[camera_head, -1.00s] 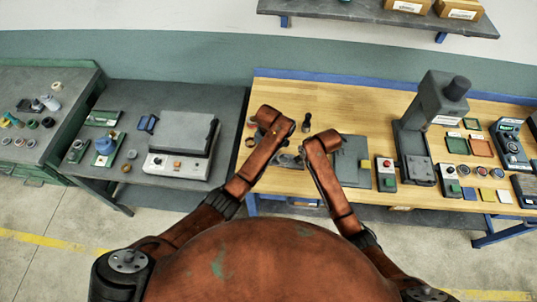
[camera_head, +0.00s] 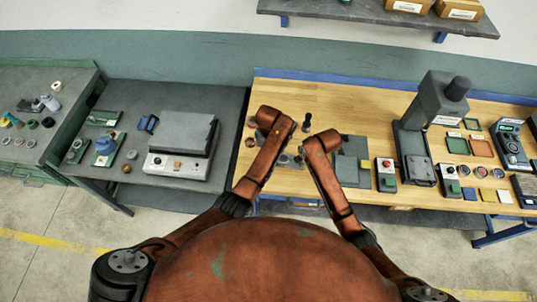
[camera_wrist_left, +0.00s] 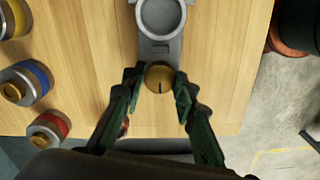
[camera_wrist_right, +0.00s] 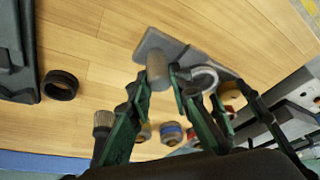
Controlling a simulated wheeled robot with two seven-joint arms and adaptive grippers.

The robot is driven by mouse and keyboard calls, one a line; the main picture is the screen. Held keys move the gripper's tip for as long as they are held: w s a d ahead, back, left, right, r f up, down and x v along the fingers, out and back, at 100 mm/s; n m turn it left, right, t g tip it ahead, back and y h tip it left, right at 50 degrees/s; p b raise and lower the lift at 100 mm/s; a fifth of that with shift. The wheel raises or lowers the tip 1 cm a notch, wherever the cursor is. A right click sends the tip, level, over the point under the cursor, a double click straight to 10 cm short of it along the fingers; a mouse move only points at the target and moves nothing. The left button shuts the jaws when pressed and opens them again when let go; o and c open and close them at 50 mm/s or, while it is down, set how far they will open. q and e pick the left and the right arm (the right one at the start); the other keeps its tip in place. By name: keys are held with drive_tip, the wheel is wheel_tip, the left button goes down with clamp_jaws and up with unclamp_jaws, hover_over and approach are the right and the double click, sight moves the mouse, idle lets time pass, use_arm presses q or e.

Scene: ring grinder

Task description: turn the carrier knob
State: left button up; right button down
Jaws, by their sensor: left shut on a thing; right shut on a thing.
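A grey carrier lies on the wooden bench, with a round ring-shaped seat (camera_wrist_left: 161,14) and a brass knob (camera_wrist_left: 159,77) at its end. The knob has a dark line on its face. My left gripper (camera_wrist_left: 157,90) has its fingers on either side of the knob, shut on it. In the right wrist view the carrier (camera_wrist_right: 148,43) lies slantwise, with an upright grey post (camera_wrist_right: 158,72) at one end. My right gripper (camera_wrist_right: 157,88) is shut on this post; the knob (camera_wrist_right: 229,90) and left fingers show beyond it. In the head view my forearms largely hide the carrier and both grippers.
Several rings with coloured bands (camera_wrist_left: 35,80) stand beside the carrier. A black ring (camera_wrist_right: 61,85) and a dark-topped post (camera_wrist_right: 103,123) are near the right gripper. A grey plate (camera_head: 352,160) and a red-and-green button box (camera_head: 386,174) lie right of my arms.

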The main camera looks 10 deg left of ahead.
use_arm(q)
drive_tip(key=shift+s+a+f, duration=0.25)
drive_tip(key=shift+s+f, duration=0.05)
drive_tip(key=shift+f, duration=0.05)
use_arm(e)
drive_tip(key=shift+w+d, duration=0.1)
use_arm(q)
drive_tip(key=o, duration=1.2)
drive_tip(key=shift+w+r, duration=0.1)
drive_tip(key=shift+w, duration=0.05)
drive_tip(key=shift+c, duration=0.2)
drive_tip(key=shift+d+r, duration=0.1)
drive_tip(key=shift+d, duration=0.05)
drive_tip(key=shift+w, duration=0.1)
wheel_tip(320, 180, up, 12)
use_arm(e)
drive_tip(key=c, duration=1.7)
unclamp_jaws()
